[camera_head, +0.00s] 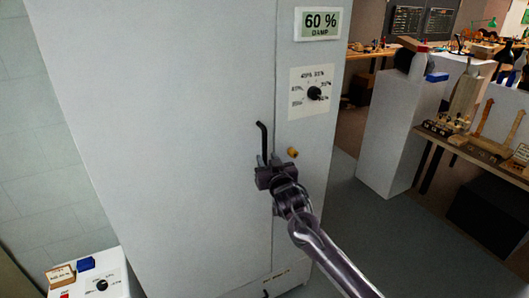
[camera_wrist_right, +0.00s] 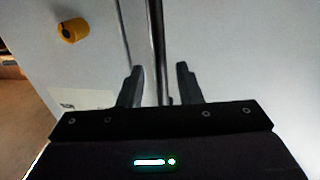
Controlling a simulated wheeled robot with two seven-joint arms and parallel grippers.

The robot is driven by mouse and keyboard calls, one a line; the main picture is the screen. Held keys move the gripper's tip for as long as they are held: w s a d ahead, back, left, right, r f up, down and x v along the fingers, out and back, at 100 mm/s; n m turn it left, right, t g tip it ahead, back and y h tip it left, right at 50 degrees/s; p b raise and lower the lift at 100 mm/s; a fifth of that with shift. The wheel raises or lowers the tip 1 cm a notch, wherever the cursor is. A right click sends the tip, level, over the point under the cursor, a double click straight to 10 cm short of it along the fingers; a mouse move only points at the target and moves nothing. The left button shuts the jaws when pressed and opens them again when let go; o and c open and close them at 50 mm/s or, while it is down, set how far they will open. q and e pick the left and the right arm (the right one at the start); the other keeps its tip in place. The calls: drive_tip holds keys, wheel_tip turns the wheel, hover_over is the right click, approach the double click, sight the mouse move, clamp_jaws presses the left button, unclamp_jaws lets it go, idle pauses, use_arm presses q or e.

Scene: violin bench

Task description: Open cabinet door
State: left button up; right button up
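The tall light grey cabinet's door (camera_head: 170,130) is the wide panel left of a vertical seam and looks closed. Its handle (camera_head: 262,138) is a thin dark upright bar near that seam; it also shows in the right wrist view (camera_wrist_right: 157,45). My right gripper (camera_head: 265,165) is at the handle's lower part, which it partly hides. In the right wrist view the two fingers (camera_wrist_right: 159,84) stand apart on either side of the bar, with gaps showing. I cannot see the fingers touching it. My left gripper is not in view.
A yellow-brown knob (camera_head: 292,152) sticks out right of the handle, also in the wrist view (camera_wrist_right: 73,29). A white box (camera_head: 92,285) stands lower left. Grey pedestals and benches stand right; floor there is open.

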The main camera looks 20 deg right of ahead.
sight(265, 156)
drive_tip(key=shift+w+d+p, duration=0.15)
drive_tip(key=shift+w, duration=0.75)
drive_tip(key=shift+w+d+p, duration=0.1)
drive_tip(key=shift+w+p, duration=0.05)
drive_tip(key=shift+w, duration=0.75)
drive_tip(key=shift+c, duration=0.2)
clamp_jaws()
